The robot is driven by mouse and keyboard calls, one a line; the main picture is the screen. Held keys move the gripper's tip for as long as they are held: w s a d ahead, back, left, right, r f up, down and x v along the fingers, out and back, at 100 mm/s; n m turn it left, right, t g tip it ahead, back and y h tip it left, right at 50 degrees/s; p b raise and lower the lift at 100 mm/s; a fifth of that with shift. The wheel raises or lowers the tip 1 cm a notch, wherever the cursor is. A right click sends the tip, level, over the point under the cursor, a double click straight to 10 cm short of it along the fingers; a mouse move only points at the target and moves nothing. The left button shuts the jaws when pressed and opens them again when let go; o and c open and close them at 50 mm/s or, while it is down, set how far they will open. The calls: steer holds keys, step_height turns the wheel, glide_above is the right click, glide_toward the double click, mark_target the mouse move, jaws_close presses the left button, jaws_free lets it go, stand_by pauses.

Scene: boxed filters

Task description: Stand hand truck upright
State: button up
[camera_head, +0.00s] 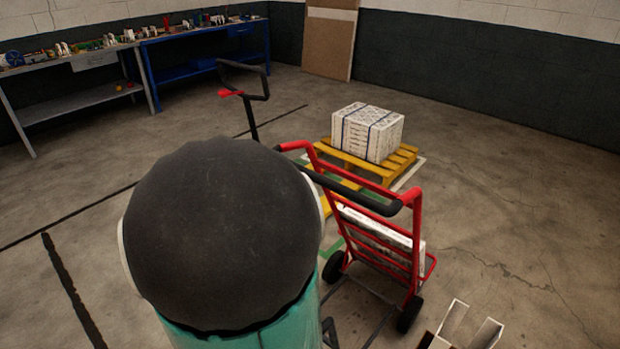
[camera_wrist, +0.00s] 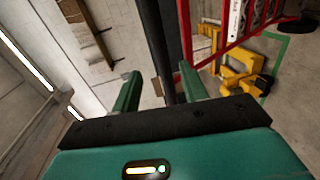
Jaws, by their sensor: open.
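The red hand truck (camera_head: 415,245) stands on its black wheels right of centre in the head view, with white boxes (camera_head: 375,232) low on its frame. Its black handle bar (camera_head: 350,192) is on my side. The frame looks tilted, but I cannot tell by how much. In the wrist view my gripper (camera_wrist: 158,72) is open. The black bar (camera_wrist: 158,45) runs between its two green fingers, with red frame (camera_wrist: 205,62) to the right. I cannot tell whether the fingers touch the bar. My own dark rounded arm part hides the gripper in the head view.
A yellow pallet (camera_head: 355,168) with strapped boxes (camera_head: 368,132) is behind the hand truck. A black handle with a red part (camera_head: 232,93) rises left of it. Workbenches (camera_head: 85,102) line the back left. An open carton (camera_head: 465,328) lies at front right. Floor at right is clear.

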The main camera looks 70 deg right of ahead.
steer(key=x, duration=1)
steer(key=shift+s+d, duration=0.15)
steer(key=shift+d, duration=0.1)
jaws_close()
